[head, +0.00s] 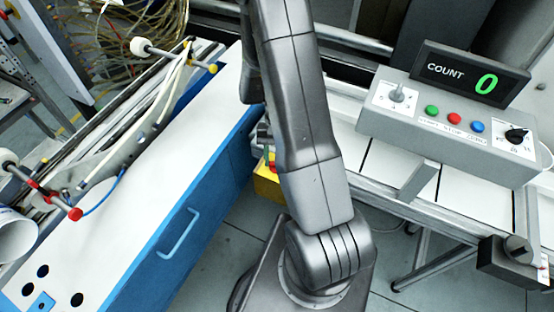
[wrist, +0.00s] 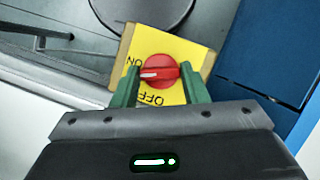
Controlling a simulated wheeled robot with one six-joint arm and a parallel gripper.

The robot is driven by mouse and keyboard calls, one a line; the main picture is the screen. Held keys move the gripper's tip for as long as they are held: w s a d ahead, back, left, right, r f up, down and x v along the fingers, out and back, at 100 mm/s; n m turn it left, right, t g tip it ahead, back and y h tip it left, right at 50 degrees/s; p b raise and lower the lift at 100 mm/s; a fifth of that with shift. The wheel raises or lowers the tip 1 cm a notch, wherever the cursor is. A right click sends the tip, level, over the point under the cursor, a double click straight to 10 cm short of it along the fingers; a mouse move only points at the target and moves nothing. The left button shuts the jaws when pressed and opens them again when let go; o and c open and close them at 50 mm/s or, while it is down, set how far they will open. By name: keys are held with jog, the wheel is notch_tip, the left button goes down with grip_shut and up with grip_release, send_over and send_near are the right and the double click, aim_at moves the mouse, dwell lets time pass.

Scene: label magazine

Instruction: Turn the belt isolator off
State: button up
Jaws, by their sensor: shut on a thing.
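The belt isolator is a yellow box (wrist: 191,52) with a red rotary knob (wrist: 168,68), in the middle of the wrist view. The white mark on the knob points left, between the ON and OFF labels and nearer to ON. My gripper (wrist: 160,73) has its green fingers on either side of the knob and is shut on it. In the head view my arm hides most of the isolator; part of its yellow body (head: 266,187) shows low beside the blue cabinet.
A blue cabinet (head: 205,190) with a white top stands on the left, close to the isolator. On the right, a grey control box (head: 450,133) with several buttons and switches sits under a COUNT display (head: 470,75) reading 0. A small dark box (head: 515,258) with a knob is at lower right.

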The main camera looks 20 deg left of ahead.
jog(key=n+b, duration=0.1)
jog(key=n, duration=0.1)
jog(key=n+t+h+b, duration=0.1)
jog(key=n, duration=0.1)
jog(key=n+h+b, duration=0.1)
jog(key=n, duration=0.1)
jog(key=shift+s+a+f+n+t, duration=0.1)
jog(key=shift+s+a+n+t, duration=0.05)
jog(key=shift+a+n+t, duration=0.15)
jog(key=n+t+b, duration=0.1)
jog(key=n, duration=0.2)
jog(key=n+t+h+b, duration=0.1)
jog(key=n, duration=0.2)
jog(key=shift+s+n, duration=0.15)
jog(key=shift+n, duration=0.15)
jog(key=shift+t, duration=0.3)
jog(key=o, duration=1)
jog(key=v, duration=1.4)
